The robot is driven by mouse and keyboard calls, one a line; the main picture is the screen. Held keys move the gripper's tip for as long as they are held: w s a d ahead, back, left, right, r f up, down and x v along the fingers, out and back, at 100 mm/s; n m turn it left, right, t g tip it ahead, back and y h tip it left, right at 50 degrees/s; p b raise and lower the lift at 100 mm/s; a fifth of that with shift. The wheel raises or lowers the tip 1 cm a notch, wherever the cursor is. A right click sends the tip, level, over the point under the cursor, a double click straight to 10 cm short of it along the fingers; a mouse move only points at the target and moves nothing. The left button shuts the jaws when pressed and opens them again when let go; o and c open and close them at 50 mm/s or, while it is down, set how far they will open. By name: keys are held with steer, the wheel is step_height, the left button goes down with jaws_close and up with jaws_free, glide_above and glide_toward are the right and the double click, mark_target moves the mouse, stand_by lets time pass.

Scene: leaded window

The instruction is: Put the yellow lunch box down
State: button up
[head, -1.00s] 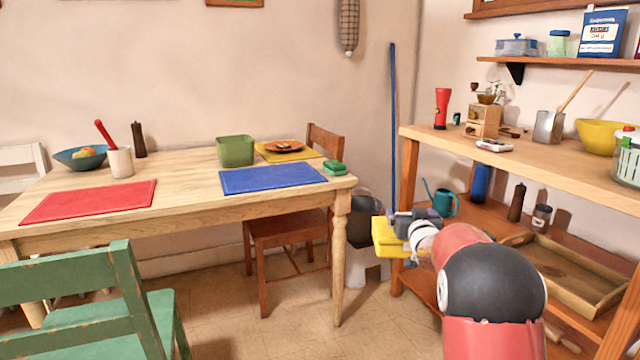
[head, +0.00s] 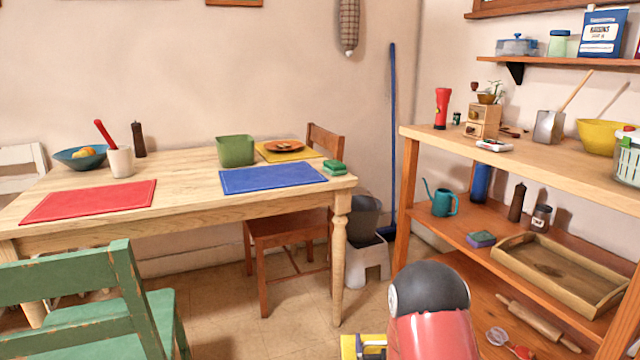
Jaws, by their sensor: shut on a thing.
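The yellow lunch box (head: 347,346) shows only in part at the bottom edge of the head view, left of my arm. My gripper (head: 368,346) is beside it, mostly cut off by the frame edge and by my arm. It is shut on the lunch box, low in front of the table and clear of its leg. The underside of the box and what lies below it are out of view.
A wooden table (head: 180,190) with red and blue mats stands at left, with a green chair (head: 75,275) in front. A shelf unit (head: 575,170) stands at right. A grey bucket on a white stool (head: 368,262) sits behind. Tiled floor (head: 260,335) is open between.

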steer(key=s+f, duration=0.2)
steer(key=f, duration=0.1)
steer(key=shift+s+f, duration=0.25)
steer(key=shift+s, duration=0.05)
